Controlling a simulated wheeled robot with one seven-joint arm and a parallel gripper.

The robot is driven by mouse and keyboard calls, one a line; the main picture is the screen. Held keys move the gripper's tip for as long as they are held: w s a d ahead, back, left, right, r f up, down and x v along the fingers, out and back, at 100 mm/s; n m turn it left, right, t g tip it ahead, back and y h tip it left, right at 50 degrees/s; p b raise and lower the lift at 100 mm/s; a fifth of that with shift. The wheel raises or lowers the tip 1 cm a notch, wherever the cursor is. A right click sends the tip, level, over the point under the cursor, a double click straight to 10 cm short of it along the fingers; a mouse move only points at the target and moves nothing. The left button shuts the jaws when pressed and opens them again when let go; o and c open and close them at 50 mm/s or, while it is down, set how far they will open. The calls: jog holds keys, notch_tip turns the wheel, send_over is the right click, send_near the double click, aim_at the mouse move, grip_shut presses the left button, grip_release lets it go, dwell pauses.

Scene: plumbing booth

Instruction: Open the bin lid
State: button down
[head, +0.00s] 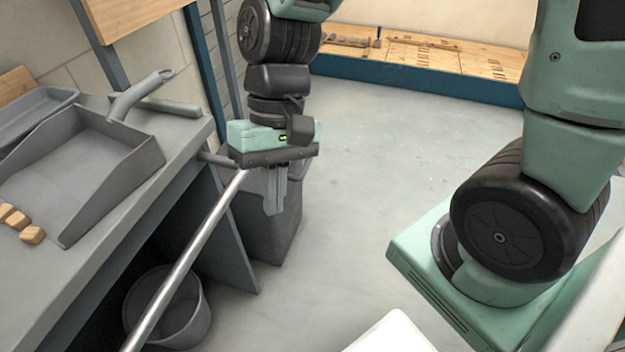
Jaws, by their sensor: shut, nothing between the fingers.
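A dark grey bin (265,235) stands on the floor at the right end of the workbench. My gripper (275,208) points down in front of the bin's upper part in the picture. Its fingers are together with nothing between them. The gripper body and fingers hide much of the bin's top, so I cannot tell how the lid lies or whether the fingers touch it.
A grey workbench (190,132) at left carries a dustpan (100,160) and several small wooden blocks (32,235). A round bucket (175,318) stands below. A metal rod (190,255) slants across, close to my gripper.

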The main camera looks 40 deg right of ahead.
jog(key=w+d+f+m+t+y+b, duration=0.2)
jog(key=w+d+f+m+y+b, duration=0.4)
jog(key=w+f+b, duration=0.5)
jog(key=w+d+f+m+t+y+b, duration=0.25)
jog(key=w+d+f+m+b, duration=0.3)
jog(key=f+m+b, duration=0.6)
jog(key=w+d+f+m+t+h+b, duration=0.1)
jog(key=w+d+f+m+t+b, duration=0.25)
jog(key=d+f, duration=0.4)
jog(key=w+d+f+m+t+b, duration=0.3)
jog(key=d+f+m+t+b, duration=0.1)
jog(key=d+f, duration=0.35)
jog(key=w+d+f+m+t+h+b, duration=0.1)
jog(key=w+d+f+m+t+b, duration=0.25)
jog(key=d+f, duration=0.4)
jog(key=a+r+b+x, duration=0.1)
jog(key=r+b+x, duration=0.1)
jog(key=b+x, duration=0.5)
jog(key=shift+w+r+t, duration=0.15)
jog(key=shift+w+r, duration=0.05)
jog(key=shift+r, duration=0.55)
jog(key=shift+w+r+t, duration=0.1)
jog(key=shift+w+r, duration=0.05)
jog(key=shift+r, duration=0.55)
jog(key=shift+r, duration=0.1)
